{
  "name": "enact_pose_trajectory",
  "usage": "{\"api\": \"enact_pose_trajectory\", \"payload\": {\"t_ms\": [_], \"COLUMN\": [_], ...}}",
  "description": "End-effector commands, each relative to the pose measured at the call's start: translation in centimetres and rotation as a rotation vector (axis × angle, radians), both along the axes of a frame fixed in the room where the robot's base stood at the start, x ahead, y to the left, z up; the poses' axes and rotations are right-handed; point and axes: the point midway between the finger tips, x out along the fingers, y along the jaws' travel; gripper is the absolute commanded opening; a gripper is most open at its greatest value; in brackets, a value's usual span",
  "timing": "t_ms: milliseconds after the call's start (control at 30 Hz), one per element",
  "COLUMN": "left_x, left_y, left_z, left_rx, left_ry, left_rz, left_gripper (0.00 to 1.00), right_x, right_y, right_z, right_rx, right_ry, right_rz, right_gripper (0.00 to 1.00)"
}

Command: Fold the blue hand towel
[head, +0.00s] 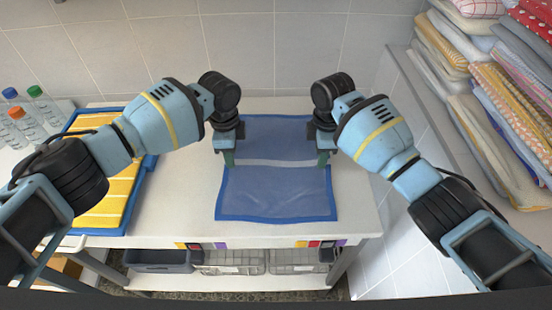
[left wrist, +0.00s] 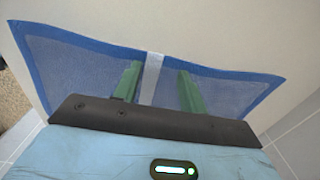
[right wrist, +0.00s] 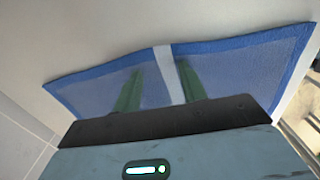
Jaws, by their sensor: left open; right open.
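The blue hand towel (head: 275,190) lies spread out on the white table, with a darker blue border and a pale stripe across its middle. Its near part shows slight wrinkles. My left gripper (head: 229,160) is open at the towel's left edge, near the stripe. My right gripper (head: 323,160) is open at the right edge, also near the stripe. In the left wrist view, the green fingers stand over the towel (left wrist: 85,65) on either side of the stripe. The right wrist view shows the towel (right wrist: 235,70) likewise. Whether the fingertips touch the cloth I cannot tell.
Bottles (head: 38,105) stand at the far left. Stacked folded cloths (head: 500,100) fill the right side. Bins (head: 160,260) sit under the table.

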Motion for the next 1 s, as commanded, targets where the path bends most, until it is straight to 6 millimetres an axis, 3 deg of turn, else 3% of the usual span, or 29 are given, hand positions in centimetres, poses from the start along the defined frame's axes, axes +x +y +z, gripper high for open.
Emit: {"api": "enact_pose_trajectory", "payload": {"t_ms": [233, 867, 1000], "left_x": [-0.13, -0.17, -0.17], "left_y": [-0.02, 0.02, 0.02], "left_z": [-0.61, -0.64, -0.66], "left_rx": [0.0, 0.001, 0.001], "left_ry": [0.007, 0.008, 0.008], "left_rz": [-0.001, 0.0, 0.0], "left_gripper": [0.41, 0.0, 0.0], "right_x": [-0.14, -0.23, -0.25], "right_y": [0.01, -0.05, -0.06], "right_z": [-0.63, -0.77, -0.82], "right_rx": [0.0, -0.002, -0.002], "right_ry": [0.007, 0.01, 0.011], "right_rz": [0.0, -0.001, -0.001], "right_gripper": [0.41, 0.0, 0.0]}}
